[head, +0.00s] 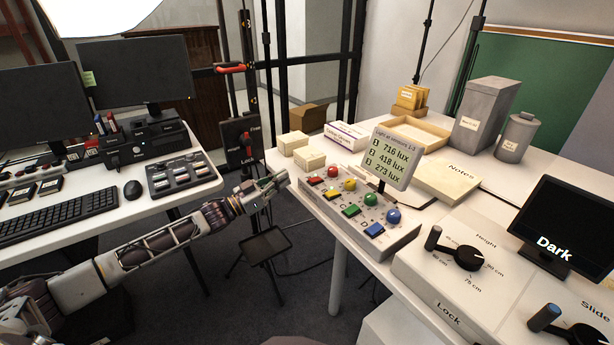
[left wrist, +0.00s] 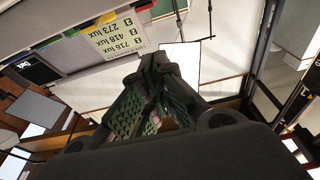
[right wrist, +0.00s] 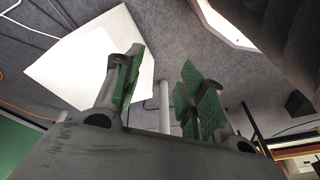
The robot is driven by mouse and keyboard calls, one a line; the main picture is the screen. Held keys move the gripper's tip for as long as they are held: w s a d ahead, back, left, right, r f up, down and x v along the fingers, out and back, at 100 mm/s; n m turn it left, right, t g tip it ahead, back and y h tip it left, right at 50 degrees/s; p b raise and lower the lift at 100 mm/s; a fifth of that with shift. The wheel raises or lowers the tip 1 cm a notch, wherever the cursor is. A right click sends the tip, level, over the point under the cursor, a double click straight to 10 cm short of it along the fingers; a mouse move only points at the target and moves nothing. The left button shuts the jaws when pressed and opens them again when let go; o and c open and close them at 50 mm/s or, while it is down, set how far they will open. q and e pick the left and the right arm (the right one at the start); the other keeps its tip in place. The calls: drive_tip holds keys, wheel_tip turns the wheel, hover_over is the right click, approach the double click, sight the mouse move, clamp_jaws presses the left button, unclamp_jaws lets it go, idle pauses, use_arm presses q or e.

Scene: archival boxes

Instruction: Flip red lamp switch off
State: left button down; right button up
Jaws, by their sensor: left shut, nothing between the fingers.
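A grey control box (head: 395,246) on the right-hand table carries a row of red, yellow, green and blue round knobs, each with a matching square in front. The red round knob (head: 333,171) and the red square (head: 315,181) are at its far left end. I cannot tell which way the red switch is set. My left gripper (head: 284,181) is shut and empty, just left of the box's red end and apart from it. Its fingers also meet in the left wrist view (left wrist: 160,72). My right gripper (right wrist: 158,85) is open and empty, above the floor.
A light sign (head: 391,158) reading 716, 418 and 273 lux stands behind the knobs. Small cream boxes (head: 309,158) sit near the red end. A Height lever panel (head: 440,275) and a screen reading Dark (head: 565,225) are at right. A gap with a stool (head: 265,246) separates the tables.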

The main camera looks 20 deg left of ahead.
use_arm(q)
drive_tip(key=shift+w+d, duration=0.15)
drive_tip(key=r+b, duration=0.2)
hover_over(315, 180)
drive_tip(key=s+a, duration=0.1)
drive_tip(key=a, duration=0.1)
drive_tip(key=shift+s+f, duration=0.15)
drive_tip(key=shift+s, duration=0.05)
drive_tip(key=shift+f, duration=0.5)
drive_tip(key=shift+s+a+f+b, duration=0.1)
drive_tip(key=shift+f+b, duration=0.2)
drive_tip(key=shift+f, duration=0.2)
drive_tip(key=shift+s+a+f+b, duration=0.1)
drive_tip(key=shift+f+b, duration=0.15)
drive_tip(key=shift+f, duration=0.6)
use_arm(e)
drive_tip(key=shift+t, duration=0.5)
drive_tip(key=r, duration=0.5)
drive_tip(key=shift+w+a, duration=0.15)
drive_tip(key=shift+a, duration=0.2)
